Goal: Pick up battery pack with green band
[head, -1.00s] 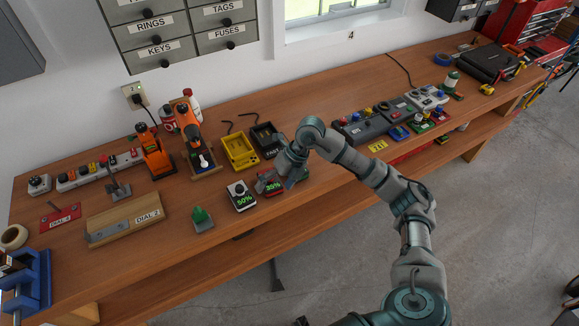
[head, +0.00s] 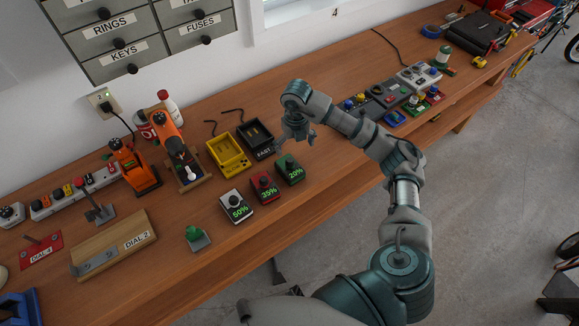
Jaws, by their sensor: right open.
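The battery pack with the green band (head: 290,170), marked 20%, stands on the wooden workbench at the right end of a short row. A red pack (head: 265,188) marked 35% and a pale grey pack (head: 236,206) marked 50% stand to its left. My right gripper (head: 295,146) is open and empty, pointing down. It appears just behind and above the green pack, apart from it, near the black charger tray. My left gripper does not show.
A yellow charger tray (head: 228,155) and a black one marked FAST (head: 256,139) lie behind the packs. An orange drill (head: 177,150) stands left, and a green-topped block (head: 197,238) sits front left. Bench is clear right of the green pack.

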